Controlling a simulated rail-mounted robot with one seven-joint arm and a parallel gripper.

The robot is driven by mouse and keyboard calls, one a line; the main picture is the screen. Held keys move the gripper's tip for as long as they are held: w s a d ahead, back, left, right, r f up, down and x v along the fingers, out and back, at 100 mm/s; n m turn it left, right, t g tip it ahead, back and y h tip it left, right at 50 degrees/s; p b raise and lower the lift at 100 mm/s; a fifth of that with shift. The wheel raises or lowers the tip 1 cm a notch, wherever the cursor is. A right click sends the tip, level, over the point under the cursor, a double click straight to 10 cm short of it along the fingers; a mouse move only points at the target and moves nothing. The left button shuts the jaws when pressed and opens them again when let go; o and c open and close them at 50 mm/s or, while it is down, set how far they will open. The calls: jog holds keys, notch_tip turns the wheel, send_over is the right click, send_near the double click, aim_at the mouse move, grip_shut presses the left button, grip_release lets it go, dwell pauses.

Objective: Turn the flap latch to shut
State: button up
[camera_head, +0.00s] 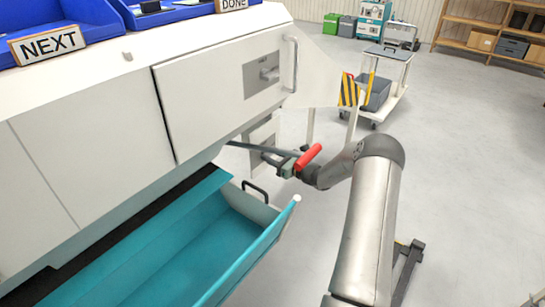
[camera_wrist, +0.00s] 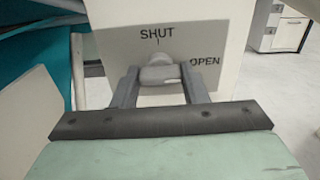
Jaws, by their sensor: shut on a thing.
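The flap latch (camera_wrist: 158,76) is a grey knob with a wide grip on a grey plate (camera_wrist: 205,45) marked SHUT above it and OPEN to its right. In the wrist view my gripper (camera_wrist: 159,82) has one finger on each side of the knob and is shut on it. The grip lies roughly level across the picture; which mark it points to is unclear. In the head view my gripper (camera_head: 286,165) is low at the machine's right end, by a small pale panel (camera_head: 262,136). The knob there is hard to make out.
A teal drawer (camera_head: 215,250) stands open below the machine, left of my gripper. A red grip (camera_head: 308,157) on a dark bar shows close to my gripper. A white door (camera_head: 210,95) with a handle is above. Open floor lies to the right, with a cart (camera_head: 380,85) behind.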

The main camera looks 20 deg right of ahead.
jog(key=shift+f+n+b, duration=0.1)
jog(key=shift+n+b, duration=0.2)
jog(key=shift+b, duration=0.05)
jog(key=n+b, duration=1.7)
jog(key=b, duration=0.7)
jog(key=shift+f+b, duration=0.1)
jog(key=shift+b, duration=0.2)
jog(key=shift+n, duration=0.3)
jog(key=o, duration=1)
jog(key=shift+c, duration=0.2)
jog(key=shift+r, duration=0.2)
